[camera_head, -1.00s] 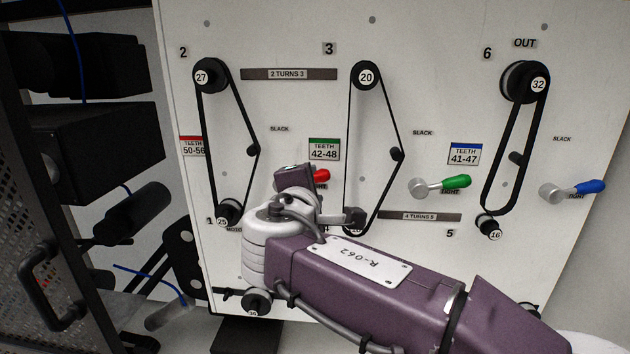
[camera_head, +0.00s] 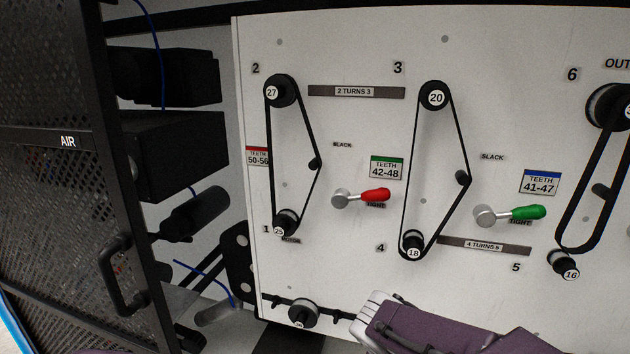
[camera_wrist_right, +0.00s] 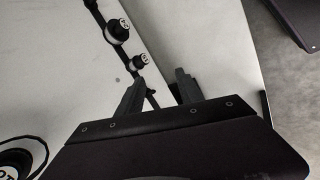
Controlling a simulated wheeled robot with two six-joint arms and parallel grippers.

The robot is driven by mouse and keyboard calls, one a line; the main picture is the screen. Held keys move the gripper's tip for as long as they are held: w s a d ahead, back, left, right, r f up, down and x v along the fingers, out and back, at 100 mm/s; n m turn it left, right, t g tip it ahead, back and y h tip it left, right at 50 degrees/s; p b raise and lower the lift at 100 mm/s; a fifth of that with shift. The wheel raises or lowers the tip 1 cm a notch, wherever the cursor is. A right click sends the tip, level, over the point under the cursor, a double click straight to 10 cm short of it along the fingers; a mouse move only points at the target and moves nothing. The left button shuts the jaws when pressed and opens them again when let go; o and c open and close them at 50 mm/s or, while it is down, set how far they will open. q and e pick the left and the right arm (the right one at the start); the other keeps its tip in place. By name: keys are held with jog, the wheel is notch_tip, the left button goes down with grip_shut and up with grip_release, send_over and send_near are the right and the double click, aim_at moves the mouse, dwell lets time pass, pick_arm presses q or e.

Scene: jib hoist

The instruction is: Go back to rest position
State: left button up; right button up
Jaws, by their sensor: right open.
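The fingers point toward the edge of a pale panel. My left gripper is not in view.
The white panel (camera_head: 350,250) carries belts on numbered pulleys, a red lever (camera_head: 374,195) and a green lever (camera_head: 526,213). A small pulley (camera_head: 303,313) sits on a low bar. A black mesh door (camera_head: 60,185) with a handle stands at left.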

jog(key=s+d+f+m+g+y, duration=0.2)
jog(key=s+f+m+g+y, duration=0.2)
jog(key=s+f+m, duration=0.8)
notch_tip(320, 180, up, 22)
jog(key=w+n+p, duration=0.1)
jog(key=p, duration=2.2)
jog(key=shift+a+r, duration=0.15)
